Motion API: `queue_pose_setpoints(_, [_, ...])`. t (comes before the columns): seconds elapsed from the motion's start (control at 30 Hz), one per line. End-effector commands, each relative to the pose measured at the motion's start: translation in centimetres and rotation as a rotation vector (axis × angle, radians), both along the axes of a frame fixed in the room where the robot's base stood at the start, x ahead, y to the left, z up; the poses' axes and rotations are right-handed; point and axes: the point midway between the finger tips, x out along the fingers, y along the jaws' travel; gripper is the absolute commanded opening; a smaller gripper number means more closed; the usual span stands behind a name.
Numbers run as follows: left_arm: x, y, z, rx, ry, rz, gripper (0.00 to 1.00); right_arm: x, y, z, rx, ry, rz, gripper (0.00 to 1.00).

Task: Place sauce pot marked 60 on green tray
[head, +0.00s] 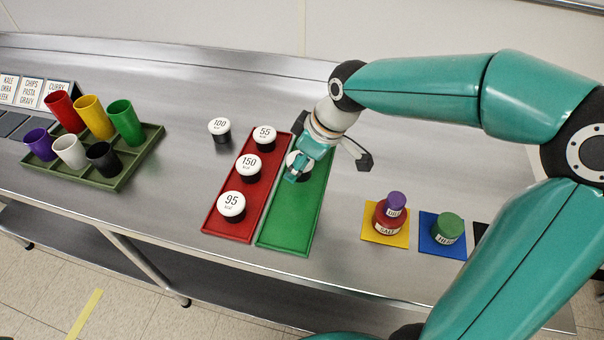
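The green tray (287,232) lies on the steel counter, to the right of the red tray (220,235). A white-lidded sauce pot (292,158) shows at the far part of the green tray, mostly covered by my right gripper (298,168). Its number is hidden, so I cannot read whether it is 60. I cannot tell whether the fingers are closed on it or whether it touches the tray. Pots marked 55 (265,134), 150 (249,164) and 95 (231,203) stand on the red tray. My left gripper is not in view.
A pot marked 100 (219,127) stands on bare counter. A dark green tray (119,182) with several coloured cups is at left. Jars stand on a yellow mat (371,235) and a blue mat (427,249) at right. The near half of the green tray is clear.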

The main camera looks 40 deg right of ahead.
Motion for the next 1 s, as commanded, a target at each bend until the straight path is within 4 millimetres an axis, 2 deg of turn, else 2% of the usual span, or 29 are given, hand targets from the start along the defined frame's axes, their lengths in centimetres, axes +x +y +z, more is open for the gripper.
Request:
queue_pose_setpoints(0.3, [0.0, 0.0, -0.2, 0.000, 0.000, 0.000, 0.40, -0.1, 0.0, -3.9, 0.000, 0.005, 0.001, 0.20])
queue_pose_setpoints(0.7, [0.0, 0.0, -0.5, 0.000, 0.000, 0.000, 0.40, 0.0, 0.1, -4.6, 0.000, 0.000, 0.001, 0.20])
queue_pose_setpoints(0.73, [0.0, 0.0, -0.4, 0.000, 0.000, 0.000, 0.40, 0.0, 0.1, -4.4, 0.000, 0.001, 0.001, 0.60])
queue_pose_setpoints(0.87, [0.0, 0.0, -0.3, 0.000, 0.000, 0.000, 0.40, 0.0, 0.1, -4.4, 0.000, 0.001, 0.001, 0.80])
queue_pose_setpoints(1.0, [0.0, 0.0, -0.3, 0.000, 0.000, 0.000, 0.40, 0.0, 0.1, -4.4, 0.000, 0.001, 0.001, 0.80])
